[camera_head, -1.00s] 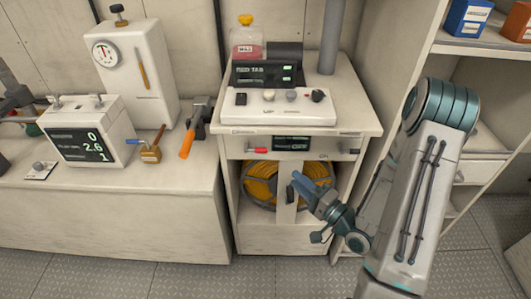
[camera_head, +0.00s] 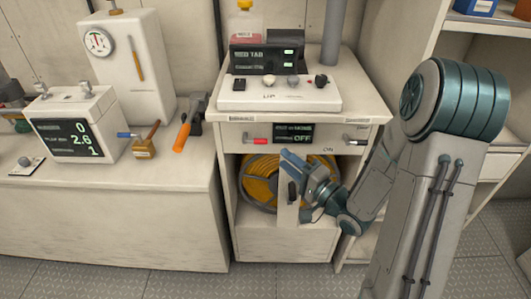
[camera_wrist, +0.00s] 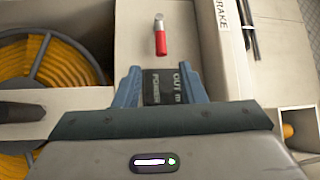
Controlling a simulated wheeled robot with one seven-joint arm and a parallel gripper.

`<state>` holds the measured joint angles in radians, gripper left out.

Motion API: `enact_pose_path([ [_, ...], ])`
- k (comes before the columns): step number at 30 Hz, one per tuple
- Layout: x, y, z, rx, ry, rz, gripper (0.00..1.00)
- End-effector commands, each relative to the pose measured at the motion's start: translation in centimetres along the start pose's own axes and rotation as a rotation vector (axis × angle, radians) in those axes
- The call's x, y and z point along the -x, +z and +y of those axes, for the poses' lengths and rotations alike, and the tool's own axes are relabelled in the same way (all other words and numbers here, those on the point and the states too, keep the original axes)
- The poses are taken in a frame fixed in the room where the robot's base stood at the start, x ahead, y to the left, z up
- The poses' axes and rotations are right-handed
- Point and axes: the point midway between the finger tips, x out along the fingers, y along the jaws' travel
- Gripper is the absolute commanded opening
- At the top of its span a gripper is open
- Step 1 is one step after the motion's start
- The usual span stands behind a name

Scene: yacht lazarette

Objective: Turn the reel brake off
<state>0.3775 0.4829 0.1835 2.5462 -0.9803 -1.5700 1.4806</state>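The reel brake lever has a red handle (camera_head: 257,140) and sits at the left of the cabinet's front panel. In the wrist view the red handle (camera_wrist: 161,40) is at the top, beside a ledge label reading BRAKE (camera_wrist: 222,14). A dark display (camera_head: 293,133) right of it reads OFF on its power line. The orange hose reel (camera_head: 262,178) is in the opening below. My gripper (camera_head: 290,172) is in front of the opening, just below the display. In the wrist view its blue fingers (camera_wrist: 160,88) are apart and empty, with the red handle beyond them, not touched.
A white control box (camera_head: 280,96) with knobs stands on the cabinet top. An upright post (camera_head: 286,215) stands before the reel. Shelves are at right.

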Motion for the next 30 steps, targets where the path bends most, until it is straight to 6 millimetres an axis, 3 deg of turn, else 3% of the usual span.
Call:
enact_pose_path([
  [5, -0.3, 0.3, 0.3, 0.003, -0.005, 0.003, 0.37],
  [12, -5.4, 0.3, -0.2, -0.001, -0.004, -0.001, 0.37],
  [18, -7.9, 0.3, -0.1, -0.003, -0.003, 0.001, 0.37],
  [30, -8.7, 0.2, -0.1, -0.003, -0.002, 0.004, 0.37],
])
